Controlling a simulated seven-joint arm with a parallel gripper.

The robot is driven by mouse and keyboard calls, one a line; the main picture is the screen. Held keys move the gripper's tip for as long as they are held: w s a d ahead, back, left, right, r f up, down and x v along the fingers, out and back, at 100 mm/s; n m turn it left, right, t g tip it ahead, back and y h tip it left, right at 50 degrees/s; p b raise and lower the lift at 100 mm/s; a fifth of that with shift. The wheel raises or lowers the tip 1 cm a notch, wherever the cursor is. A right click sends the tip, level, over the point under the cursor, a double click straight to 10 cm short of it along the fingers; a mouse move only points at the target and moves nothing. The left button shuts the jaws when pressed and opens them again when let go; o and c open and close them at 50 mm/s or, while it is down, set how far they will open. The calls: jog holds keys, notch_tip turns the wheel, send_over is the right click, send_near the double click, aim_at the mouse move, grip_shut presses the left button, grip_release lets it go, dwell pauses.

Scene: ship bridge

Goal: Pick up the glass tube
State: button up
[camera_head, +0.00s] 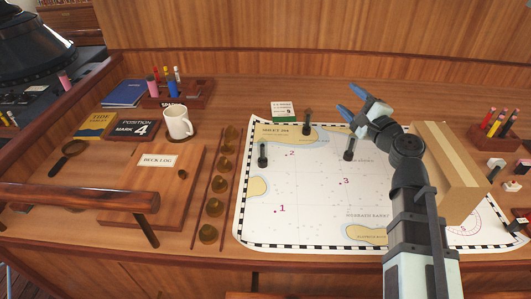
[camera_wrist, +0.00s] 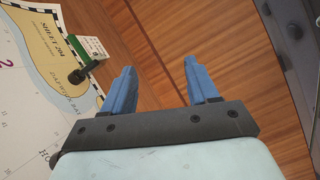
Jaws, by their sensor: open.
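I cannot make out a glass tube in either view; my arm and a tall cardboard box (camera_head: 462,172) hide part of the right side. My gripper (camera_head: 349,101) is open and empty above the far edge of the chart. In the wrist view its two blue fingers (camera_wrist: 160,70) are spread apart, with only bare wood between them. Small upright cylinders stand in a wooden rack (camera_head: 180,97) at the back left, including pink and blue ones; I cannot tell whether any is glass.
A white chart (camera_head: 300,215) covers the middle, with dark upright pieces (camera_head: 263,155) on it. A green-and-white card (camera_head: 283,111) stands behind it. A white mug (camera_head: 178,122), a deck log board (camera_head: 150,200) and several brass weights (camera_head: 213,206) are left. A pencil holder (camera_head: 490,137) is right.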

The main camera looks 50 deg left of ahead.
jog(key=s+a+f+m+g, duration=0.2)
jog(key=s+f+g, duration=0.1)
jog(key=s+f, duration=0.15)
jog(key=s+a+f+m+g, duration=0.1)
jog(key=s+a+f+g, duration=0.15)
jog(key=s, duration=0.35)
jog(key=m+g, duration=0.4)
jog(key=m, duration=0.1)
send_near(262, 147)
jog(key=a, duration=0.3)
jog(key=shift+w+a+f+t, duration=0.2)
jog(key=shift+w+f+t, duration=0.05)
jog(key=shift+w+f, duration=0.15)
jog(key=shift+s+a, duration=0.2)
jog(key=shift+a, duration=0.3)
jog(key=shift+s+a, duration=0.2)
jog(key=shift+a, duration=0.9)
jog(key=shift+s+a, duration=0.2)
jog(key=shift+a, duration=0.9)
jog(key=shift+s+a, duration=0.2)
jog(key=shift+a, duration=0.85)
jog(key=c, duration=1)
